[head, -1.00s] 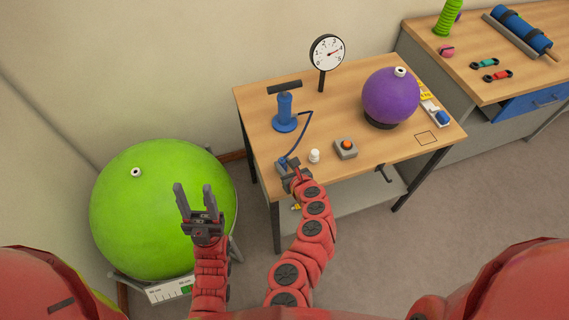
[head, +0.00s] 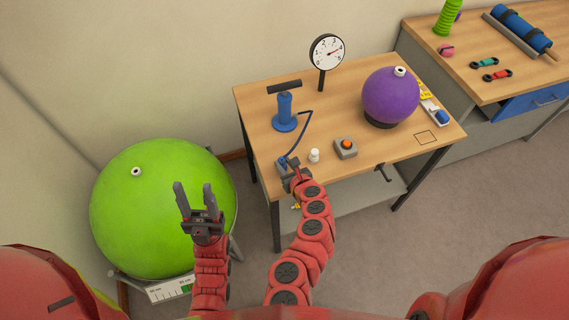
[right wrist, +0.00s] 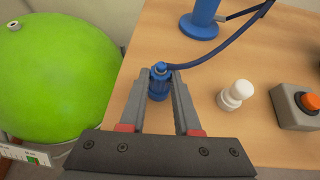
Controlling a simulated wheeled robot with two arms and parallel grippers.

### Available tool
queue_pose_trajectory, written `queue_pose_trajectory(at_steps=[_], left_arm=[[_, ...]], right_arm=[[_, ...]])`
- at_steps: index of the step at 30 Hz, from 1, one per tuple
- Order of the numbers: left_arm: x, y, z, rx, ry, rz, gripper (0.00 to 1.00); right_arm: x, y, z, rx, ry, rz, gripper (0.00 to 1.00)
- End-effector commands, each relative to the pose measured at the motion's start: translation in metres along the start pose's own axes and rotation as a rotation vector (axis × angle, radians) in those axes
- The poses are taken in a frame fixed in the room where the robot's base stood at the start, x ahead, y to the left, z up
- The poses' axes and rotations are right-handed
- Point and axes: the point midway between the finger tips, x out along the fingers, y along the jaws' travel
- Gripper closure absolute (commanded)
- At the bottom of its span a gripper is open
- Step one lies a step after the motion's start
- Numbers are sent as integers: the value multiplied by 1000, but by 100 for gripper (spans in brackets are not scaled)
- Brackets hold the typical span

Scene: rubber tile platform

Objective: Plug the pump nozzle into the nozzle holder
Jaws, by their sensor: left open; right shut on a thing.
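The blue pump (head: 285,112) stands upright at the table's back left, its dark hose running down to the front left corner. The hose ends in the blue pump nozzle (right wrist: 159,84), upright between the fingers of my right gripper (right wrist: 160,92), which is shut on it. In the head view my right gripper (head: 289,172) is at the table's front left edge and mostly covers the nozzle. I cannot make out the nozzle holder apart from the nozzle and gripper. My left gripper (head: 195,194) is open and empty, in front of the green ball.
The big green ball (head: 150,210) is left of the table (head: 373,150). A white plug (head: 314,156) and an orange button box (head: 346,147) stand right of my right gripper. A dial gauge (head: 328,50) and a purple ball (head: 388,98) are farther back.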

Motion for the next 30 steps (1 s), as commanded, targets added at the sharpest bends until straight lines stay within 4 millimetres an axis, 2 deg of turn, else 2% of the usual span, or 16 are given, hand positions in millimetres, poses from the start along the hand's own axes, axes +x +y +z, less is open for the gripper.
queue_pose_trajectory(at_steps=[4,5,9,11,20,30], left_arm=[[-1,0,0,0,0,0,50],[-1,0,0,0,0,0,50],[-1,0,0,0,0,0,50],[-1,0,0,0,0,0,50],[0,0,0,0,0,0,50],[16,-1,-3,0,0,0,50]], right_arm=[[1,0,-2,2,0,-1,100],[1,0,-2,2,0,-1,67],[1,0,-2,1,0,-1,42],[1,0,-2,1,0,0,34],[0,0,-2,1,0,0,34],[-22,0,0,3,1,0,34]])
